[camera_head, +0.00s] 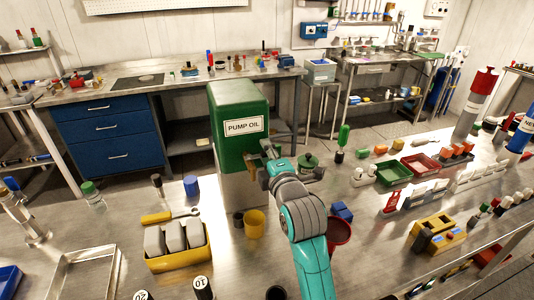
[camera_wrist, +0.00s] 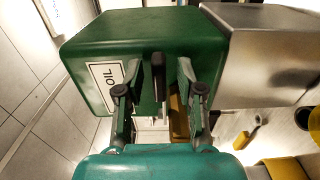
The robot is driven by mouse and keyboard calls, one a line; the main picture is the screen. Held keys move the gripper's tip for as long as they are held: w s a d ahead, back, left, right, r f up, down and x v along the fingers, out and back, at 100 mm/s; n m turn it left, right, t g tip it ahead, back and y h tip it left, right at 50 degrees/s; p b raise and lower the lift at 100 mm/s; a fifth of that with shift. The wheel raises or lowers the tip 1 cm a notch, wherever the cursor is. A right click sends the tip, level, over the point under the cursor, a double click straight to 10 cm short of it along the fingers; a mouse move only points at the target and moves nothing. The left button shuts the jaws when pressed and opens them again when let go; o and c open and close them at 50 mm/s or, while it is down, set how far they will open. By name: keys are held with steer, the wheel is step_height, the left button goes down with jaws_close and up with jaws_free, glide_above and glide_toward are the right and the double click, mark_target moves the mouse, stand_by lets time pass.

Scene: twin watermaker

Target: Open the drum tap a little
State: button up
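The green drum (camera_head: 238,108), labelled PUMP OIL, stands on a metal block (camera_head: 228,178) on the bench. It fills the upper left of the wrist view (camera_wrist: 130,40). The tap's dark lever (camera_wrist: 158,75) shows between my fingers, with a brass-coloured part (camera_wrist: 178,118) beside it. My gripper (camera_wrist: 159,78) is open around the lever, with a visible gap on each side. In the head view, my gripper (camera_head: 264,166) is at the drum's front and hides most of the tap.
A yellow cup (camera_head: 254,223) stands below the tap, beside a small dark cup (camera_head: 238,218). A yellow tray (camera_head: 180,260) with grey bottles is at left.

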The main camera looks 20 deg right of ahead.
jaws_close()
steer(key=shift+s+a+m+h, duration=0.15)
steer(key=shift+m+h, duration=0.15)
steer(key=shift+h, duration=0.2)
steer(key=shift+s+m+g+h, duration=0.25)
steer(key=shift+m+h, duration=0.4)
steer(key=shift+h, duration=0.4)
steer(key=shift+s+m+g+h, duration=0.15)
steer(key=shift+s+m+h, duration=0.1)
steer(key=shift+m+h, duration=0.6)
jaws_free()
steer(key=shift+s, duration=0.15)
